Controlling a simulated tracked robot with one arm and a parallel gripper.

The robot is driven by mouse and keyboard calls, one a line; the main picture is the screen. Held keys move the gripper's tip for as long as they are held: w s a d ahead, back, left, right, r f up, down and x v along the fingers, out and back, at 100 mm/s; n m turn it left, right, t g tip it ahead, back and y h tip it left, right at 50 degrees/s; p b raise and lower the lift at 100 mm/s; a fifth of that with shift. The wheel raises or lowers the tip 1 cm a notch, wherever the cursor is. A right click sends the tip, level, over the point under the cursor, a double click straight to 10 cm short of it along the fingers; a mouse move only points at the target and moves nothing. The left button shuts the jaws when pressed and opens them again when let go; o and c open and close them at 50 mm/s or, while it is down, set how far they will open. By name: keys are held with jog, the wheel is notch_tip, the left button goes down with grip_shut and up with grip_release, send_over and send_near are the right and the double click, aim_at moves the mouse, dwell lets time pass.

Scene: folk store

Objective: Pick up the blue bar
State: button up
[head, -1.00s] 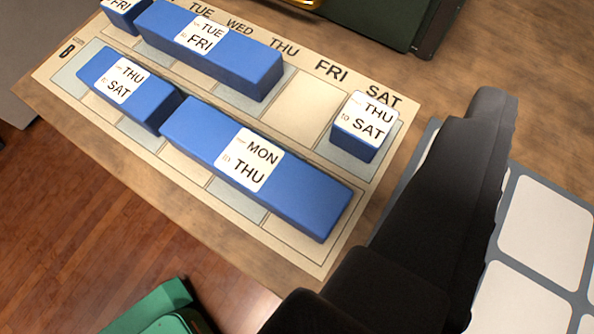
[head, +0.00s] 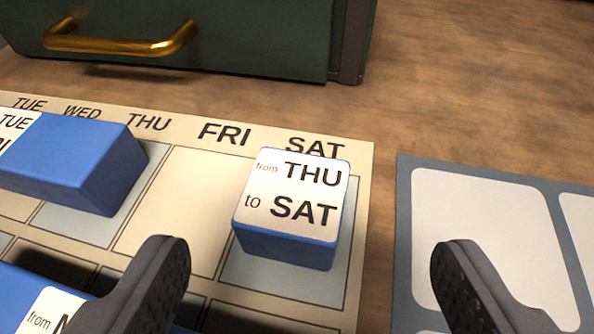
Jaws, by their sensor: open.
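A short blue block (head: 287,248) labelled "from THU to SAT" sits on the calendar board (head: 180,190) in the column under SAT. My gripper (head: 305,260) is open and empty, one finger at the lower left and one at the lower right, with the block ahead and between them. A longer blue bar (head: 85,150) with a TUE label lies at the left, cut off by the edge. Another blue bar (head: 20,295), its label starting with M, lies at the lower left, partly hidden by my left finger.
A dark green drawer front (head: 240,40) with a brass handle (head: 120,45) stands behind the board. A grey-blue sheet with white panels (head: 480,210) lies to the right. The wooden surface between is clear, and the FRI space beside the block is empty.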

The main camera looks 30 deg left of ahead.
aim_at(298, 195)
jog(key=x, duration=0.2)
jog(key=b+x, duration=0.1)
jog(key=x, duration=0.1)
jog(key=shift+a+f, duration=0.25)
jog(key=shift+a, duration=0.1)
jog(key=shift+w+a+f, duration=0.15)
jog(key=shift+w+a, duration=0.05)
jog(key=shift+w, duration=0.2)
jog(key=c, duration=1.1)
